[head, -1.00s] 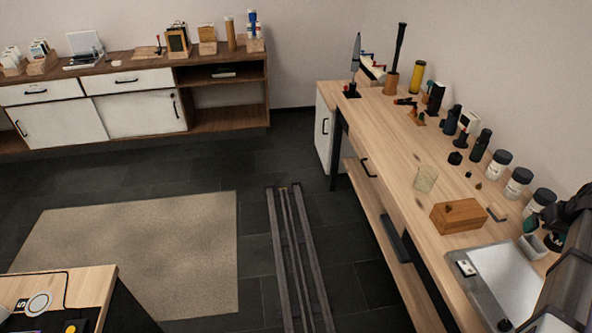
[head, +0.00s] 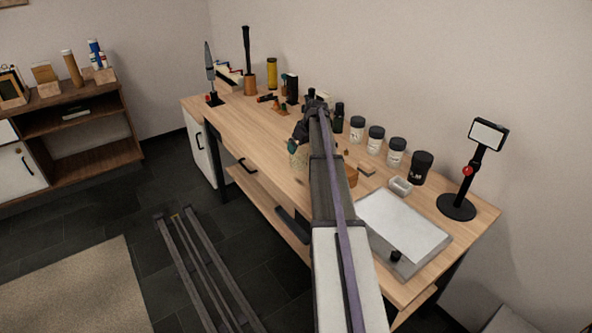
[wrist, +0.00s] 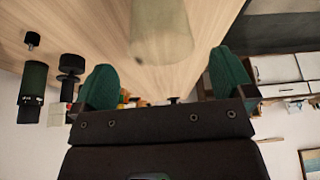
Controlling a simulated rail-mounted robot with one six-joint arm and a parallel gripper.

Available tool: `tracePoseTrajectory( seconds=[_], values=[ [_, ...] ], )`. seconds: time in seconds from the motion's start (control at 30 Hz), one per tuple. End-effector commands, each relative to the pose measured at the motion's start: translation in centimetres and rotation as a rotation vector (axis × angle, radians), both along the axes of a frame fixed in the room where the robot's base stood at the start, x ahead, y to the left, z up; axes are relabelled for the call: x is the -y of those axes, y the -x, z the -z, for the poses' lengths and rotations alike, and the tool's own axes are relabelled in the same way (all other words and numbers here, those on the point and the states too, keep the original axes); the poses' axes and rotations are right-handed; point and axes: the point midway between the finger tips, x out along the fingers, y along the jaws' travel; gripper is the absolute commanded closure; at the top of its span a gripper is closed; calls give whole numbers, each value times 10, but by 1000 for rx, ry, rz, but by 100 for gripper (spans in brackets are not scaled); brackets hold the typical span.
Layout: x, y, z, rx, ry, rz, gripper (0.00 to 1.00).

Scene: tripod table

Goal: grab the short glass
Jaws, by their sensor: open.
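The short glass (wrist: 160,30) is pale and see-through and stands on the wooden workbench (wrist: 90,35). In the wrist view it is at the top middle, in line with the gap between my fingers and seemingly just past their tips. In the head view the glass (head: 299,157) is partly hidden behind my arm. My gripper (wrist: 165,75) is open, its two green fingers apart with nothing held between them. In the head view my gripper (head: 297,139) is small and close to the glass; I cannot tell whether it touches.
White-labelled jars (head: 376,138) line the wall side. A grey tray with a white sheet (head: 403,228) and a black stand (head: 457,206) are nearer. A dark bottle (wrist: 33,82) stands left in the wrist view.

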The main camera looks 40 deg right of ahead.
Motion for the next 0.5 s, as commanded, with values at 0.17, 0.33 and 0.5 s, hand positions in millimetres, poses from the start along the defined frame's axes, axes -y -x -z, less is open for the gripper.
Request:
tracePoseTrajectory(
  seconds=[0.17, 0.33, 0.5],
  values=[
    [0, -4, 11, 0, 0, 0, 0],
    [1, -16, 45, 0, 0, 1, 0],
    [0, -21, 49, 0, 0, 1, 0]
  ],
)
